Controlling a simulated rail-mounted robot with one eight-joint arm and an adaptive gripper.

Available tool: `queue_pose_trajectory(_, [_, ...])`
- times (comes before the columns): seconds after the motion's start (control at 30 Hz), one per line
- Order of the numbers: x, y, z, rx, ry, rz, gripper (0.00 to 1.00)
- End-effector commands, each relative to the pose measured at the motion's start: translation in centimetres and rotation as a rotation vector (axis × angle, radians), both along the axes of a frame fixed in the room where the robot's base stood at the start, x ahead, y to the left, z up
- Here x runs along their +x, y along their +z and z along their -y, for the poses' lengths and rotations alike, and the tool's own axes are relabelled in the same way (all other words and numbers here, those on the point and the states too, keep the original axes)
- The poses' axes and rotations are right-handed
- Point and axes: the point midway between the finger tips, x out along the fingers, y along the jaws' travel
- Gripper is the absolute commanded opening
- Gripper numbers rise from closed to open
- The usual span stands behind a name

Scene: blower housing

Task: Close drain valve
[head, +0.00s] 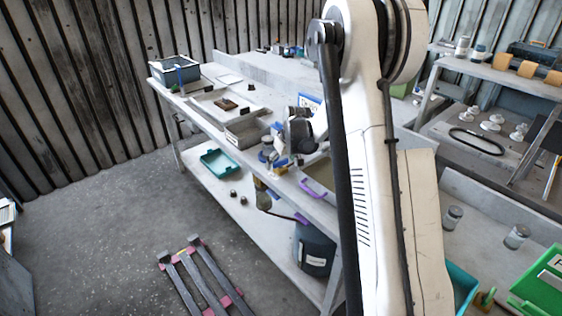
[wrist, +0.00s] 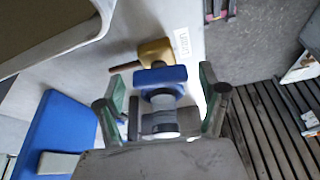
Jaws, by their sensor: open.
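In the wrist view, a valve-like fitting has a yellow-brass body (wrist: 155,51), a reddish-brown bar sticking out to the left (wrist: 124,67) and a blue block (wrist: 160,76) in front. A grey round piece (wrist: 160,121) stands nearer the camera. A white label (wrist: 182,41) with rotated lettering lies beside the brass body. My gripper (wrist: 162,98) is open, its green-sided fingers on either side of the blue block and grey piece; I cannot tell whether they touch. In the head view, my gripper (head: 285,163) is at the bench's front edge, small and partly blocked by my arm.
The grey bench (head: 225,130) carries trays and a dark bin (head: 174,72). A teal tray (head: 220,162) and dark bucket (head: 313,250) are on the lower shelf. A purple handle (head: 313,190) is right of my gripper. A dark frame (head: 200,280) lies on open floor.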

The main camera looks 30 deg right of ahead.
Motion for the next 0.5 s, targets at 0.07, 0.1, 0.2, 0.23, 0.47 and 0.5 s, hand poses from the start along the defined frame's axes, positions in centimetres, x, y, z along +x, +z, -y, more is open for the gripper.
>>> queue_pose_trajectory(0.07, [0.0,0.0,0.0,0.0,0.0,0.0,0.73])
queue_pose_trajectory(0.1, [0.0,0.0,0.0,0.0,0.0,0.0,0.73])
queue_pose_trajectory(0.2, [0.0,0.01,0.0,0.0,0.0,0.0,0.64])
queue_pose_trajectory(0.23, [0.0,0.01,0.0,0.0,0.0,0.0,0.6])
queue_pose_trajectory(0.47, [-0.01,0.02,0.0,0.0,0.0,0.0,0.29])
queue_pose_trajectory(0.5, [-0.01,0.02,0.0,0.0,0.0,0.0,0.27])
